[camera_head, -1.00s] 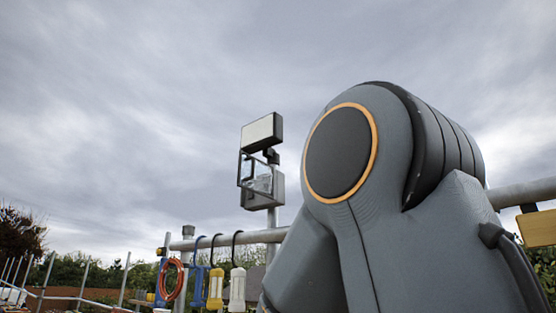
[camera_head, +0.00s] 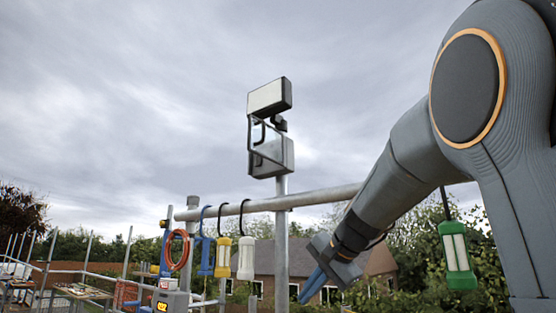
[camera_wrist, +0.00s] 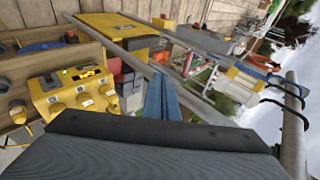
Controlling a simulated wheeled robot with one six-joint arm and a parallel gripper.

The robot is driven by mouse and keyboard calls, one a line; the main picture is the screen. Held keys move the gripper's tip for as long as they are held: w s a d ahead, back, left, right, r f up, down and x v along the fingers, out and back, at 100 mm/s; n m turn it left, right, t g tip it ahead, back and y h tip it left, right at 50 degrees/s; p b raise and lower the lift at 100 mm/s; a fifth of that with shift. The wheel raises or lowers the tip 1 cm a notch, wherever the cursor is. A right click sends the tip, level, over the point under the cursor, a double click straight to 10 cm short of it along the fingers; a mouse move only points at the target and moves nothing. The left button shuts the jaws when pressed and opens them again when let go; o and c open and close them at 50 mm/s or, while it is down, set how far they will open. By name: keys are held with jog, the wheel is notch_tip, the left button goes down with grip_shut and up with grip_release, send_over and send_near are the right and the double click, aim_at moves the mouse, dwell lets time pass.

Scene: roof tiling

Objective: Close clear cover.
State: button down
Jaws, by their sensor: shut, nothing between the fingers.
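The clear cover (camera_head: 263,132) shows as a thin dark-edged frame standing out from the front of a grey box (camera_head: 275,157) on a metal post. It looks open, though its exact angle is hard to tell. My gripper (camera_head: 308,290) is low and to the right of the box, well apart from it, with its blue fingers pointing down-left. In the wrist view its blue fingers (camera_wrist: 162,98) are together and empty. I cannot make out the cover in the wrist view.
A white-faced lamp (camera_head: 268,96) sits above the box. A horizontal rail (camera_head: 320,196) crosses behind my arm, with a yellow lamp (camera_head: 222,257), a white lamp (camera_head: 246,258) and an orange cable (camera_head: 178,250) hanging. The wrist view shows a yellow socket box (camera_wrist: 75,95).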

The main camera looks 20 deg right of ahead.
notch_tip(320, 180, up, 20)
jog(key=s+d+m+t+y, duration=0.1)
jog(key=d+m+t, duration=0.1)
jog(key=d+t, duration=0.15)
jog(key=s+a+r+t+y, duration=0.2)
jog(key=s+r, duration=0.3)
jog(key=r, duration=0.7)
jog(key=s+a+r+t+y, duration=0.15)
jog(key=s+r, duration=0.35)
jog(key=r, duration=0.6)
jog(key=w+a+p, duration=0.4)
jog(key=w+a, duration=0.4)
jog(key=w, duration=0.2)
jog(key=shift+a+r+n, duration=0.15)
jog(key=shift+a+n, duration=0.1)
jog(key=shift+n, duration=0.15)
jog(key=shift+w+d, duration=0.1)
